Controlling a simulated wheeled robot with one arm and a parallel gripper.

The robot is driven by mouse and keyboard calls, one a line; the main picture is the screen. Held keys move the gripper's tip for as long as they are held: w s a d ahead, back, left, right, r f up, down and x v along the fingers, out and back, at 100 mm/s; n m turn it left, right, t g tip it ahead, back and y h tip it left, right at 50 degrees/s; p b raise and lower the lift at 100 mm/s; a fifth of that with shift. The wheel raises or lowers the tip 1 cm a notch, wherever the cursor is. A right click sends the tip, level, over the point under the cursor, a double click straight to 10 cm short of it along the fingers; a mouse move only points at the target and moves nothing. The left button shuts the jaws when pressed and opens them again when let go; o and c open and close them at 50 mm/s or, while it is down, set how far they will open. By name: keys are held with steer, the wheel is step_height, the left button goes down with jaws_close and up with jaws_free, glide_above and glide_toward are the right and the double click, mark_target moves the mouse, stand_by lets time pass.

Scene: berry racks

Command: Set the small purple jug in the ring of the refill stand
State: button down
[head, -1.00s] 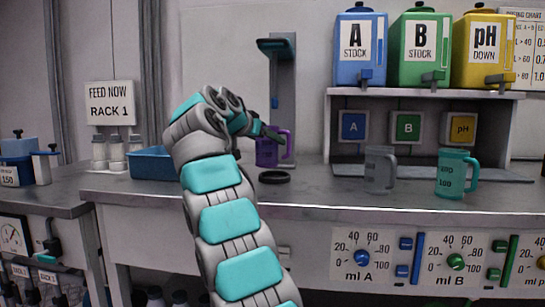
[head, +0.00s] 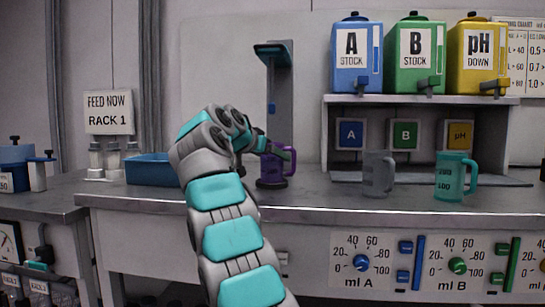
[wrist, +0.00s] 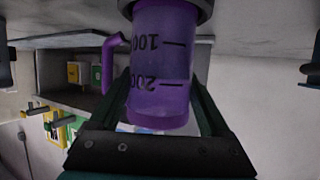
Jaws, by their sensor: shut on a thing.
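The small purple jug (head: 274,168) stands upright at the foot of the grey refill stand (head: 284,95), with its handle to the right in the head view. The dark ring (head: 272,184) is right at the jug's base. In the upside-down wrist view, the jug (wrist: 162,65) shows its 100 and 200 marks, and its bottom end meets the dark ring (wrist: 168,10). I cannot tell whether the base rests fully down inside it. My gripper (wrist: 163,85) is shut on the jug's body, one finger on each side; my gripper (head: 262,150) partly covers the jug in the head view.
A grey jug (head: 377,174) and a teal jug (head: 452,178) stand to the right on the counter. A blue bin (head: 150,170) and white bottles (head: 113,158) are to the left. A shelf (head: 420,99) carries blue, green and yellow tanks. Counter between the stand and grey jug is clear.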

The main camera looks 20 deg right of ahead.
steer(key=shift+f+b, duration=0.25)
steer(key=shift+b, duration=0.05)
jaws_free()
stand_by(0.3)
steer(key=v, duration=0.8)
stand_by(0.6)
